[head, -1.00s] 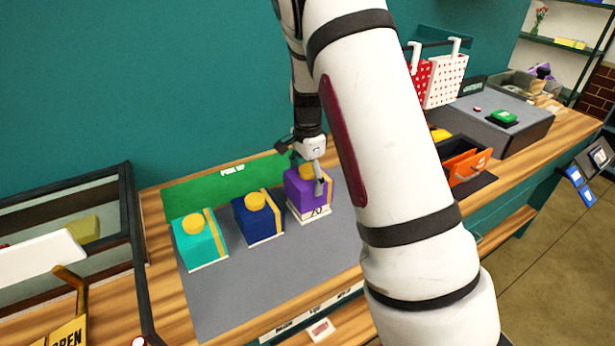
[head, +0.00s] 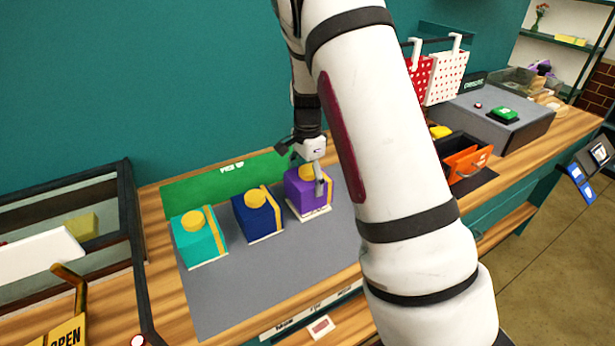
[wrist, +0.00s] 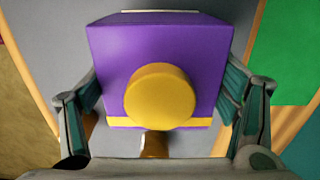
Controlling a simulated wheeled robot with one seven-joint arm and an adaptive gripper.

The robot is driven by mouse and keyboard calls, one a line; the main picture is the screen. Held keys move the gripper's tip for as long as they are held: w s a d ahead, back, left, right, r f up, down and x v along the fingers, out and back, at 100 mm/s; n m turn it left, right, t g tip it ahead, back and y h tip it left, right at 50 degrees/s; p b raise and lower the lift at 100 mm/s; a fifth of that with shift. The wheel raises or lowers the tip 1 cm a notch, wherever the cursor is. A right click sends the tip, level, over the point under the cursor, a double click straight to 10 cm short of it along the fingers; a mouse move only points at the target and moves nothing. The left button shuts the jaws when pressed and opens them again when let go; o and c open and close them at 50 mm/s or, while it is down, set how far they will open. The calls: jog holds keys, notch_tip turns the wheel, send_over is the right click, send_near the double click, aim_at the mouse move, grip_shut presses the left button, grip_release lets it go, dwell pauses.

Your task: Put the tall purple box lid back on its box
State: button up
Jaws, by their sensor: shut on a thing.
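The tall purple lid (head: 298,190) has a round yellow knob and a yellow band, and it stands upright over its box at the right end of the row. Only a thin white strip of the box (head: 315,213) shows below the lid's lower edge. My gripper (head: 309,174) reaches down from above and is shut on the lid, with one finger on its near right side. In the wrist view the lid (wrist: 160,50) sits between both fingers, its knob facing the camera. The far finger's contact is hidden in the head view.
A navy box (head: 258,216) and a turquoise box (head: 198,238) with yellow knobs stand to the left on the grey mat (head: 240,290). A green panel (head: 205,184) lies behind them. An orange bin (head: 466,160) stands to the right, past my arm.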

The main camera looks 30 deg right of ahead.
jog(key=shift+f, duration=0.4)
dwell(0.4)
jog(key=o, duration=1.1)
jog(key=shift+r, duration=0.1)
jog(key=shift+r+p, duration=0.7)
jog(key=shift+r, duration=3.2)
